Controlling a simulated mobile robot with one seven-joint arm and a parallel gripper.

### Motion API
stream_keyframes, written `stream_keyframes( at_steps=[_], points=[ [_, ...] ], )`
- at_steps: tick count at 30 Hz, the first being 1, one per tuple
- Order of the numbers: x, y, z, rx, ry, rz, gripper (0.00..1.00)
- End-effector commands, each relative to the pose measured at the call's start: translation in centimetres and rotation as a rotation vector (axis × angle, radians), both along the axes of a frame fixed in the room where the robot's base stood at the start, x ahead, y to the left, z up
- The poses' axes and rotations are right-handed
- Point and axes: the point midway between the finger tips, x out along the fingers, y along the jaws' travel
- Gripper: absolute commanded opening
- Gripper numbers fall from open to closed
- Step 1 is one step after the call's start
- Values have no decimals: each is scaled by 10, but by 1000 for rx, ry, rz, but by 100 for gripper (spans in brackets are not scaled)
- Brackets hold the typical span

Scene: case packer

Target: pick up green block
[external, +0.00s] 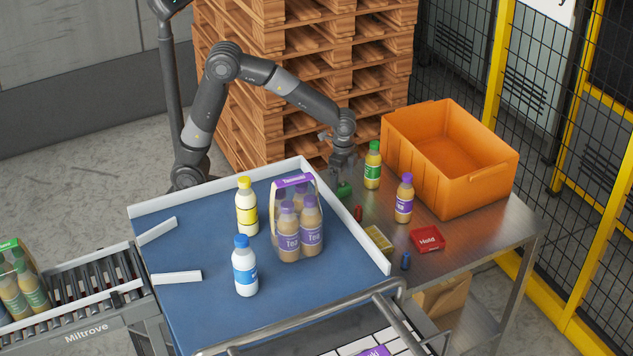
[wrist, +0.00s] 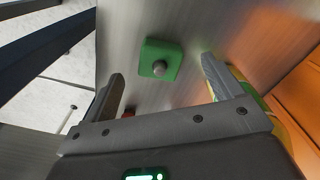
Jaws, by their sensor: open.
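The green block (wrist: 160,58) lies on the steel table, with a grey round knob on its top, in the wrist view. It sits between and beyond my gripper's two fingers and is not touched by them. In the external view the green block (external: 344,190) shows small and partly hidden below my gripper (external: 341,172). In the wrist view my gripper (wrist: 163,80) is open and empty, its fingers spread wide.
A green-capped bottle (external: 372,168) stands close to the right of my gripper. A purple-capped bottle (external: 404,200), a red box (external: 427,239) and an orange bin (external: 450,160) share the steel table. The blue table's white rim (external: 345,225) runs along the left.

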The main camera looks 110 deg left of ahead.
Motion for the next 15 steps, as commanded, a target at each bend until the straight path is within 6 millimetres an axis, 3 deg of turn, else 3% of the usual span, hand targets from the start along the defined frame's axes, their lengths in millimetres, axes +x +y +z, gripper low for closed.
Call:
stream_keyframes(
  at_steps=[6, 15],
  points=[
    [1, -1, -28, 0, 1, 0, 85],
    [1, -1, -31, 1, -1, 0, 83]
  ],
)
